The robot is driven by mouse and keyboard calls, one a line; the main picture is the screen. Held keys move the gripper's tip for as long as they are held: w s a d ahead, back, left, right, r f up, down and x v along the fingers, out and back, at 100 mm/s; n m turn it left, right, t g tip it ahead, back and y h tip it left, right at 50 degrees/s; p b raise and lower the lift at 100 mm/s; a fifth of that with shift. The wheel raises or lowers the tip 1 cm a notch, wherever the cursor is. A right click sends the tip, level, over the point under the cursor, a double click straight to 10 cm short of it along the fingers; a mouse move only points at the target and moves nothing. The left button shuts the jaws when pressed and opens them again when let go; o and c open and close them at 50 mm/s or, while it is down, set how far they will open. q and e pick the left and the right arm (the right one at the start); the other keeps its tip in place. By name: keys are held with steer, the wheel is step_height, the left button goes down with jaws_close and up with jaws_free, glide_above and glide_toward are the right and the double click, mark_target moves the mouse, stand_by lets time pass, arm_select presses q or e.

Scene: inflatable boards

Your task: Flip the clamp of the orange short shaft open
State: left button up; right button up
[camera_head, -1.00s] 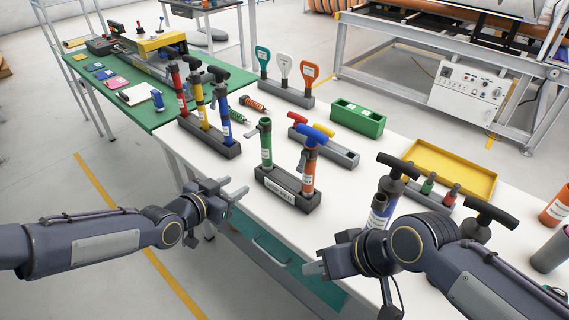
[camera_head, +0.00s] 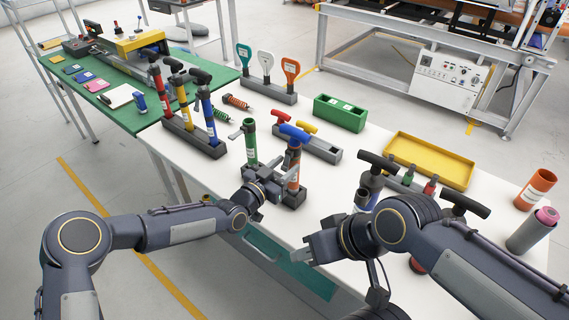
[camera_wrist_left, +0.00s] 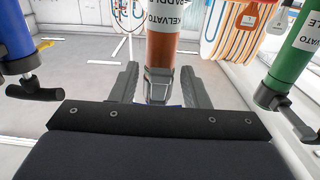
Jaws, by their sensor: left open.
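The orange short shaft (camera_head: 294,179) stands upright in a dark grey holder beside a green shaft (camera_head: 250,142). My left gripper (camera_head: 277,183) is open at the orange shaft, in front of its lower part in the head view. In the left wrist view, the orange shaft (camera_wrist_left: 174,55) rises between the two open fingers, with a grey clamp (camera_wrist_left: 158,86) at its end between them. I cannot tell whether the fingers touch the clamp. My right gripper (camera_head: 305,250) is beyond the table's front edge, away from the shafts; its jaw opening is unclear.
Red, yellow and blue shafts stand in a rack (camera_head: 185,135) to the left. A green box (camera_head: 339,112) and yellow tray (camera_head: 430,160) lie behind to the right. Dark-handled pumps (camera_head: 370,185) stand near my right arm. In the wrist view, a green shaft (camera_wrist_left: 290,60) is close right.

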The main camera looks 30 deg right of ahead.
arm_select(q)
steer(key=shift+d, duration=0.15)
jaws_close()
